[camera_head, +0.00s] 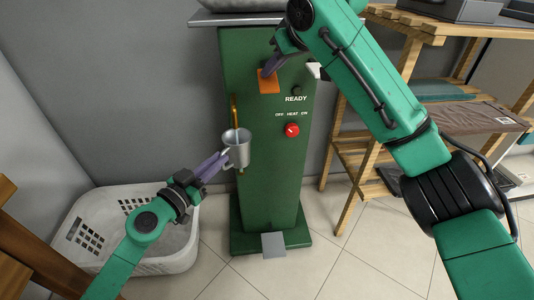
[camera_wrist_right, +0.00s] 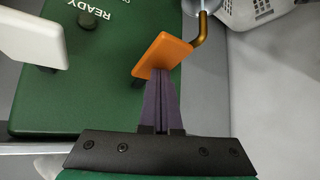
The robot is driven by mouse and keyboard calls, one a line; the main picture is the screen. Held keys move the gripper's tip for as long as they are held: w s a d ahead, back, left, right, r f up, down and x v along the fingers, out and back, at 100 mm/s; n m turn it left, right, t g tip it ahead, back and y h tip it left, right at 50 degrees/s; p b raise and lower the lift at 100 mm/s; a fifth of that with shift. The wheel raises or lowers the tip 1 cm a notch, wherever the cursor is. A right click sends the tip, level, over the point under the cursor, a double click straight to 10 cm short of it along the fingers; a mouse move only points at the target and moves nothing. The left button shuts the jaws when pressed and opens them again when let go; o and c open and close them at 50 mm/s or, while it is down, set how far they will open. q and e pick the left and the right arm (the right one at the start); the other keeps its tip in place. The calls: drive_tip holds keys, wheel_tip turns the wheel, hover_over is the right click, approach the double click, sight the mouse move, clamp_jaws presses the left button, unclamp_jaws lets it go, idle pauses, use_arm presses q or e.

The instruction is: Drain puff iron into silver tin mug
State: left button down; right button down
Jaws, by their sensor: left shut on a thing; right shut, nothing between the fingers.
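The puff iron is a green column (camera_head: 265,185) with an orange lever plate (camera_head: 268,82) and a bent brass drain pipe (camera_head: 234,108). My left gripper (camera_head: 222,162) is shut on the silver tin mug (camera_head: 239,156), held roughly upright with its mouth under the pipe's end. A pale streak shows at the mug's mouth; I cannot tell if it is liquid. My right gripper (camera_head: 271,68) is shut and empty, its fingertips at the orange lever. In the right wrist view the closed fingertips (camera_wrist_right: 161,75) meet the lever's edge (camera_wrist_right: 163,54), beside the brass pipe (camera_wrist_right: 201,30).
A red knob (camera_head: 292,130) and a READY label are on the column's front. A white basket (camera_head: 100,225) stands on the floor at left. A wooden shelf (camera_head: 365,155) with folded cloth stands at right. A grey pedal (camera_head: 273,245) is at the base.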

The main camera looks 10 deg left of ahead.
wheel_tip(320, 180, up, 7)
idle(0.8)
drive_tip(key=v, duration=1.2)
drive_tip(key=shift+w, duration=0.1)
